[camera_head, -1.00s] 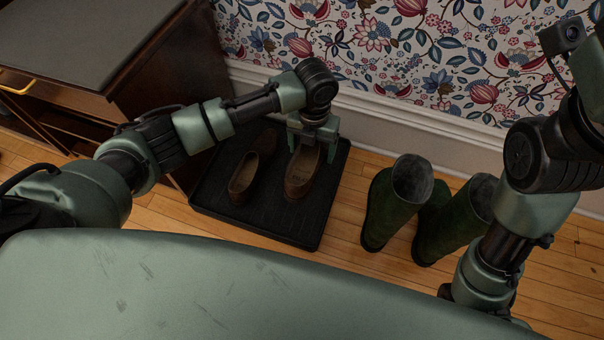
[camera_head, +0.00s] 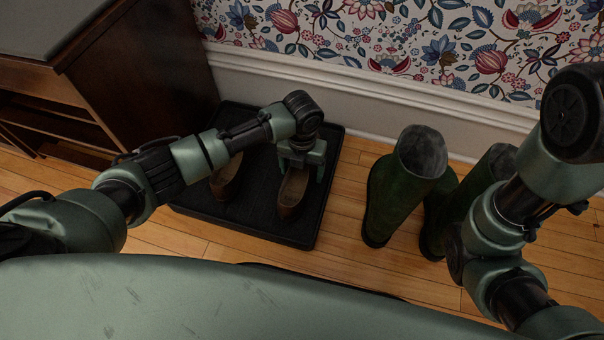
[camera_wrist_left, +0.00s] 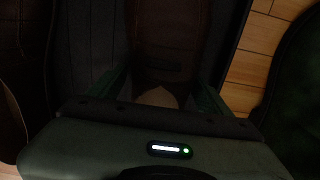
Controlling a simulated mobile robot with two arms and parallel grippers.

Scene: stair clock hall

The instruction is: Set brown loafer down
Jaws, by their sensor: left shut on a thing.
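A brown loafer (camera_head: 292,190) is in my left gripper (camera_head: 300,166), over the right part of a black boot tray (camera_head: 262,224). The gripper's fingers close on the shoe from both sides. I cannot tell whether its sole touches the tray. In the left wrist view the loafer (camera_wrist_left: 170,40) shows dark between the fingers. A second brown loafer (camera_head: 226,180) stands on the tray to the left, partly hidden by my left arm. My right arm is at the right; its gripper is outside the frame.
Green rubber boots (camera_head: 395,195) stand on the wooden floor right of the tray. A dark wooden cabinet (camera_head: 150,70) stands left of it. The wall with a white baseboard (camera_head: 300,82) is behind. A strip of bare floor (camera_head: 345,205) separates tray and boots.

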